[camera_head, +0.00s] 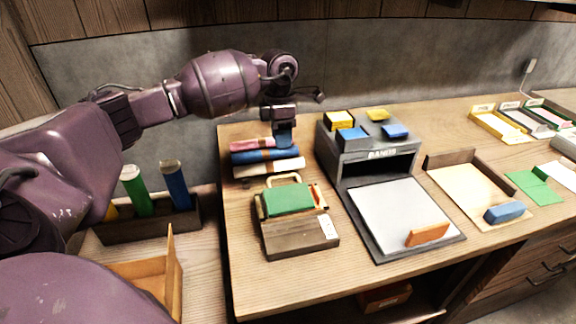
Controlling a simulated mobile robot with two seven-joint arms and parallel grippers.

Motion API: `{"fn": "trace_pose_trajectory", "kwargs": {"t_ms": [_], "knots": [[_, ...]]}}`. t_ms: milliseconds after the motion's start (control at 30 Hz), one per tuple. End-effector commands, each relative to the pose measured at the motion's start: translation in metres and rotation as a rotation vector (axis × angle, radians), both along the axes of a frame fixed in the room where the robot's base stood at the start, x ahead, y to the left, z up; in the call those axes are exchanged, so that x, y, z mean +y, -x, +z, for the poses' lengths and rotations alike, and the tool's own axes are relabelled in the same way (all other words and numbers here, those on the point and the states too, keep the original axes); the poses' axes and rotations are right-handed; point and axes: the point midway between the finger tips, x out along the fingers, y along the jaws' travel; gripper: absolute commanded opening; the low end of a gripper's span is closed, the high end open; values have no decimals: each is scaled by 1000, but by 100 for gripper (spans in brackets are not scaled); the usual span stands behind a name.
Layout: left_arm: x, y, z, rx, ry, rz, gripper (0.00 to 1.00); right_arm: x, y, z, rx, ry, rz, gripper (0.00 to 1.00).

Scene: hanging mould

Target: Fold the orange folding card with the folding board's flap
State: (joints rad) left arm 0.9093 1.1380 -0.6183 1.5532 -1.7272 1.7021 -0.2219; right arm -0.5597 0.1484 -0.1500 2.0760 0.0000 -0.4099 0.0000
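A wooden board device (300,238), which looks like the folding board, lies at the left of the table. A green panel (289,200) and a tan handle (284,178) are on it; I cannot tell which part is the flap. A strip of orange (319,196) shows at the panel's right edge; it may be the orange folding card, mostly hidden. My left gripper (284,141) points down behind the device, above or beside the rolls, apart from the handle. Its fingers are too small to tell open or shut. My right gripper is out of view.
Rolls (262,156) lie behind the device. A grey box (365,155) marked BANDS carries blue and yellow blocks. Before it, a white panel (395,212) bears an orange block (428,234). A tan tray (468,190) stands to the right. Bare table lies at the front left.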

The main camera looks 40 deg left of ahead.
Motion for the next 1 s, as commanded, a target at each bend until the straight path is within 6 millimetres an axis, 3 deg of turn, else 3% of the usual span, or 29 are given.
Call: {"fn": "trace_pose_trajectory", "kwargs": {"t_ms": [500,700,1000], "knots": [[-7,7,-83,4,3,0,37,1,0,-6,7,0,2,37],[-9,7,-97,0,4,-1,37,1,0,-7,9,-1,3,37],[-9,8,-100,0,3,-1,37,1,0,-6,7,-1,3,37]]}}
